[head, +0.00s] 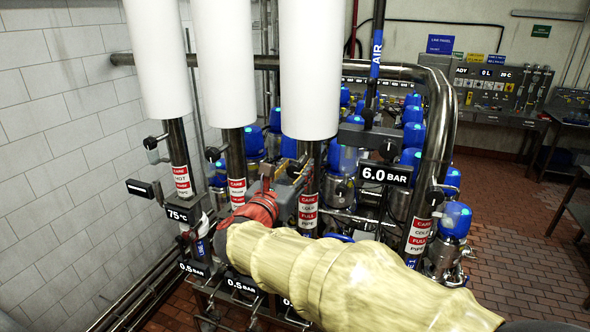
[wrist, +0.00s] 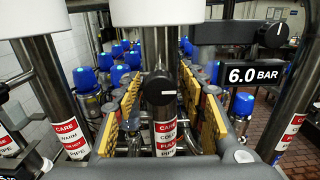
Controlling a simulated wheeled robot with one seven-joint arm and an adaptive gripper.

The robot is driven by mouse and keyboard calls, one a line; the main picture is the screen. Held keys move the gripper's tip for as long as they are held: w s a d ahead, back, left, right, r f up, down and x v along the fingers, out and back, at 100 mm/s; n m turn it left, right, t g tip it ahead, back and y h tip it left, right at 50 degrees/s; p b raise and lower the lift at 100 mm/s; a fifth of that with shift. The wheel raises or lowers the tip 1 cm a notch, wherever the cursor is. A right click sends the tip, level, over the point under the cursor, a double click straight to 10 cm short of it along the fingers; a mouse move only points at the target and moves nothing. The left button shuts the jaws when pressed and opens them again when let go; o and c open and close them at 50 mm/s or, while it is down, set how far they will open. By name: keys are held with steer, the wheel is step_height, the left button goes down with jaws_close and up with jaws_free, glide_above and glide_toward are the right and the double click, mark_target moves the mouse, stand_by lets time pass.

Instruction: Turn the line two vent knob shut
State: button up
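In the wrist view a round black knob (wrist: 160,88) with a white pointer mark sits on the front of the middle pipe, above its red-and-white CARE COLD FULL PIPE label. My gripper (wrist: 160,76) is open, with one yellow-padded finger on each side of this knob. The pads look apart from it; I cannot tell how deep between them it lies. In the head view my red gripper body (head: 262,208) is in front of the third pipe (head: 308,183) and hides much of its knob. No label reading line two vent is legible.
Other black knobs sit on the left pipe (head: 150,143), the second pipe (head: 212,154) and the grey box (head: 388,148) above the 6.0 BAR display (head: 384,174). Blue-capped valves (head: 455,218) crowd behind. Brick floor (head: 525,235) is free at right.

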steer(key=c, duration=0.9)
steer(key=shift+f+b, duration=0.1)
steer(key=shift+b, duration=0.4)
steer(key=m+b, duration=0.2)
steer(key=b, duration=0.1)
steer(key=shift+f, duration=0.2)
steer(key=m+b, duration=0.4)
steer(key=b, duration=0.4)
steer(key=shift+d+f+m, duration=0.1)
steer(key=shift+m, duration=0.2)
steer(key=m+b, duration=0.6)
steer(key=b, duration=0.3)
steer(key=m+b, duration=0.3)
steer(key=b, duration=0.1)
steer(key=shift+m+b, duration=1.2)
steer(key=shift+b, duration=0.05)
